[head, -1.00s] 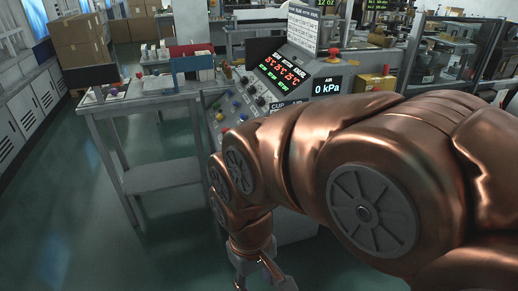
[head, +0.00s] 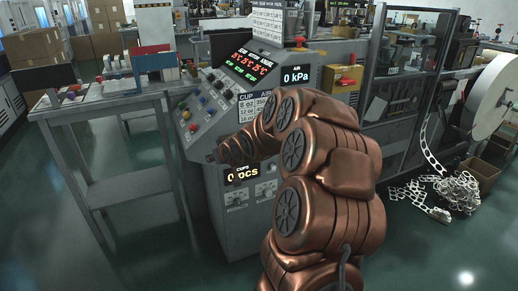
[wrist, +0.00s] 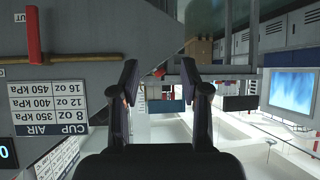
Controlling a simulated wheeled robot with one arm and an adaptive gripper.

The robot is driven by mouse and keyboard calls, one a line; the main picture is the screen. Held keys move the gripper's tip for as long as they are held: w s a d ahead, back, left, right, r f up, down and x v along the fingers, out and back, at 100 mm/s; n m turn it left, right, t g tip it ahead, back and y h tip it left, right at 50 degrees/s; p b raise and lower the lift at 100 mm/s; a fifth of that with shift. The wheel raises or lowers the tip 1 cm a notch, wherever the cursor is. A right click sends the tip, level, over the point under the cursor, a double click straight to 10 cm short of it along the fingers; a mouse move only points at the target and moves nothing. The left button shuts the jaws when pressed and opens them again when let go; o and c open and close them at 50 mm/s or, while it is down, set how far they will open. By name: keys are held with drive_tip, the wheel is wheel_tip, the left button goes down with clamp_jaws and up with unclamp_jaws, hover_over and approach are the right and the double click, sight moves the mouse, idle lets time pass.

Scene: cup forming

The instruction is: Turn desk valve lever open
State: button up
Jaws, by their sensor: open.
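My arm hides part of the desk, and I cannot make out the lever or fingers there.
A grey side table (head: 120,185) with small boxes stands left of the desk. A red button (head: 299,41) and a yellow box (head: 347,83) are on the desk's right. A white reel (head: 495,95) and a strip pile (head: 455,190) lie farther right. Floor at front left is clear.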

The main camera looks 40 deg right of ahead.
drive_tip(key=d+f+m+t+h+b, duration=0.1)
drive_tip(key=d+f+t+h+b, duration=0.2)
drive_tip(key=d, duration=0.8)
drive_tip(key=d+f+m+t+h+b, duration=0.1)
drive_tip(key=d+f+t+b, duration=0.25)
drive_tip(key=d, duration=0.85)
drive_tip(key=shift+f+p+x, duration=0.25)
drive_tip(key=shift+p+x, duration=0.15)
drive_tip(key=shift+x, duration=1.3)
drive_tip(key=shift+f+p+x, duration=0.2)
drive_tip(key=shift+p+x, duration=0.2)
drive_tip(key=shift+x, duration=1.3)
clamp_jaws()
